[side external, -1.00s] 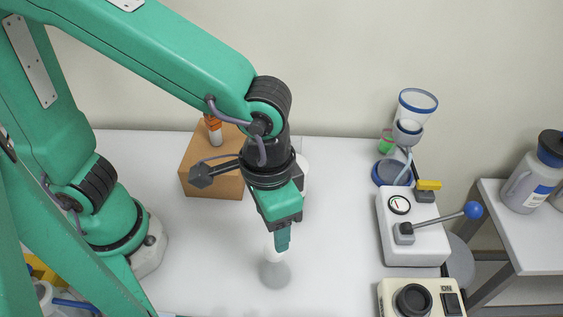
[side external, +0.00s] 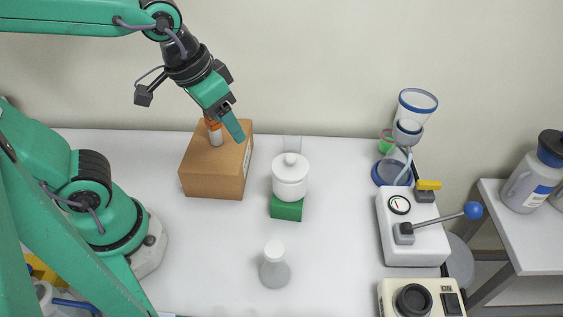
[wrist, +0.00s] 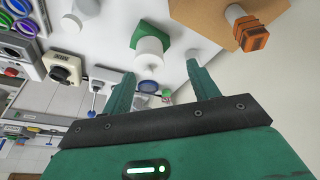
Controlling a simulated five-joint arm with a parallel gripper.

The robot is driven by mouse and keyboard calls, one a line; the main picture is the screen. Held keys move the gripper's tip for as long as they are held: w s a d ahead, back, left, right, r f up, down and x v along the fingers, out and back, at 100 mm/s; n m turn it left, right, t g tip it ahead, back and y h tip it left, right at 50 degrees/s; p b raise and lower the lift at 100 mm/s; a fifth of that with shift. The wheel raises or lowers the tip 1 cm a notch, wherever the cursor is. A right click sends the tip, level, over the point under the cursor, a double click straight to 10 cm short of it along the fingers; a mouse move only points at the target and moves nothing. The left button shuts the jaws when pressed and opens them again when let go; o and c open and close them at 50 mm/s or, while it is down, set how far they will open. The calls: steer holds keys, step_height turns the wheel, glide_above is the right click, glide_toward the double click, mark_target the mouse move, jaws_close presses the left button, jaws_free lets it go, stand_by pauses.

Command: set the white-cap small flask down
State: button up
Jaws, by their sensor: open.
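The small flask with the white cap (side external: 275,272) stands upright on the white table in the side view, toward the front and middle. Nothing touches it. My gripper (side external: 238,135) is high above the table, up and to the left of the flask, near the cardboard box. In the wrist view my gripper (wrist: 160,85) shows two green fingers spread apart with nothing held between them.
A white lidded jar (side external: 290,180) sits on a green block (side external: 286,208) behind the flask. A cardboard box (side external: 212,180) with an orange-capped vial (side external: 215,135) stands at back left. A lever device (side external: 412,235) and a knobbed unit (side external: 420,299) are at right.

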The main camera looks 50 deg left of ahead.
steer(key=s+a+r+n+t+y, duration=0.1)
steer(key=s+a+t, duration=0.1)
steer(key=a, duration=0.5)
steer(key=shift+r, duration=0.25)
steer(key=shift+a, duration=0.1)
stand_by(0.8)
